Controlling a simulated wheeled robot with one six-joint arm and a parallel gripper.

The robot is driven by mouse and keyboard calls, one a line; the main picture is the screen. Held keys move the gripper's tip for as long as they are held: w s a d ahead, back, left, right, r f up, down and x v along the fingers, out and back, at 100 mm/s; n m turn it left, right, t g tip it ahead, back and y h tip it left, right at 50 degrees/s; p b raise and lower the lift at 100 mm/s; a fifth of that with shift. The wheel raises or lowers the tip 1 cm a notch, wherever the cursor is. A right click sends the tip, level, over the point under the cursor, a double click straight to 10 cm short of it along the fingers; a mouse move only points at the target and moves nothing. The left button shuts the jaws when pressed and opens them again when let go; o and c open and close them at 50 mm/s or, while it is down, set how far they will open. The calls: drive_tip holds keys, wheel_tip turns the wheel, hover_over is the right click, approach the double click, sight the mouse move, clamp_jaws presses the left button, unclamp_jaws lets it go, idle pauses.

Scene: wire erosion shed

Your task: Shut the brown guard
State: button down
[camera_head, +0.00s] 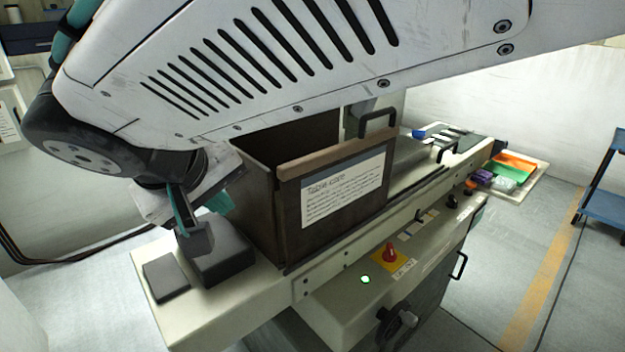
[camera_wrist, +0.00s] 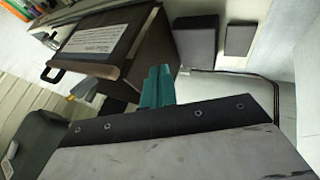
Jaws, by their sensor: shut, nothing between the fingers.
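The brown guard (camera_head: 262,215) is a box-like cover with an open top, standing on the left part of the machine's pale bed. Its front carries a white "Table care" label (camera_head: 343,190) and a black handle (camera_head: 377,121) at the upper right. The guard also shows in the wrist view (camera_wrist: 150,58), with its handle (camera_wrist: 52,73) at the left. My gripper (camera_head: 197,236) is shut and empty, just left of the guard, above the dark blocks. In the wrist view its teal fingers (camera_wrist: 156,88) appear beside the guard; I cannot tell whether they touch it.
Two dark blocks, a larger (camera_head: 222,256) and a smaller (camera_head: 166,278), sit on the bed's left end. A rail (camera_head: 425,185) runs right of the guard. A red knob (camera_head: 390,253) and green light (camera_head: 365,279) are on the front. A blue trolley (camera_head: 607,200) stands far right.

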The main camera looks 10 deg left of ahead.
drive_tip(key=w+d+f, duration=0.4)
drive_tip(key=w+f, duration=0.4)
drive_tip(key=w, duration=0.2)
drive_tip(key=shift+m, duration=0.4)
drive_tip(key=shift+w+f, duration=0.1)
